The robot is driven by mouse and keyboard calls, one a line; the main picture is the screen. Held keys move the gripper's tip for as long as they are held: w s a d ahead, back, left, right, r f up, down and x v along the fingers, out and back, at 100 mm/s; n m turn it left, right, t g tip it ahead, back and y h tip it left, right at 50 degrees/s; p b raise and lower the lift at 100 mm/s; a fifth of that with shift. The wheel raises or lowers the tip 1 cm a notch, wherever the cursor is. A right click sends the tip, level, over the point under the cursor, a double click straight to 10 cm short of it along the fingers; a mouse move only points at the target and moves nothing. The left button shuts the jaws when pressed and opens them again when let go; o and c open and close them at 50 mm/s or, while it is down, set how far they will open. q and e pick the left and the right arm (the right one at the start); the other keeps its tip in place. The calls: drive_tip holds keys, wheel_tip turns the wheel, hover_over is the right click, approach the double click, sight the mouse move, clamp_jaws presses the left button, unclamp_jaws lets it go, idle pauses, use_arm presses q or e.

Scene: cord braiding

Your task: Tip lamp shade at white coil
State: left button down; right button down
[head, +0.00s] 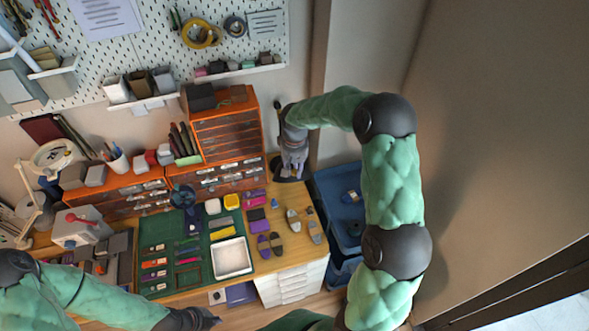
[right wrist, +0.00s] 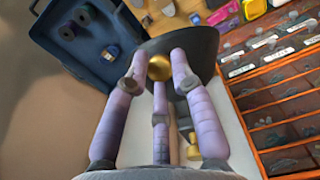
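The dark lamp shade (right wrist: 205,48) with a gold knob (right wrist: 159,67) on top fills the middle of the right wrist view. Below it show a brass stem part and foot (right wrist: 193,147). In the head view the lamp (head: 289,168) stands at the bench's back right, mostly hidden by my right gripper (head: 293,148). The right gripper's three lilac fingers close around the gold knob from several sides. My left gripper (head: 205,320) is low over the bench's front edge, apart from everything; its fingers are too unclear to read. I cannot pick out a white coil with certainty; a small white piece (head: 213,206) lies on the mat.
Orange drawer cabinets (head: 228,135) stand close left of the lamp. A blue bin (head: 340,200) is at the bench's right side. A green mat (head: 160,222) with small items and a white tray (head: 232,258) covers mid-bench. A white-armed lamp (head: 40,185) stands far left.

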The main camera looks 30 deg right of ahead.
sight(295, 179)
drive_tip(key=shift+f, duration=0.1)
drive_tip(key=shift+f+b, duration=0.25)
drive_tip(key=shift+b, duration=0.3)
wheel_tip(295, 179, down, 5)
drive_tip(key=t+h+b, duration=0.1)
drive_tip(key=t+b, duration=0.1)
drive_tip(key=b, duration=0.7)
drive_tip(key=t+b, duration=0.2)
drive_tip(key=b, duration=0.8)
drive_tip(key=shift+f+t+h, duration=0.1)
drive_tip(key=shift+t+h, duration=0.3)
drive_tip(key=shift+f+t+b, duration=0.1)
drive_tip(key=shift+t+b, duration=0.2)
drive_tip(key=shift+b, duration=0.7)
drive_tip(key=c, duration=1.1)
unclamp_jaws()
drive_tip(key=shift+o, duration=0.2)
drive_tip(key=shift+w, duration=0.1)
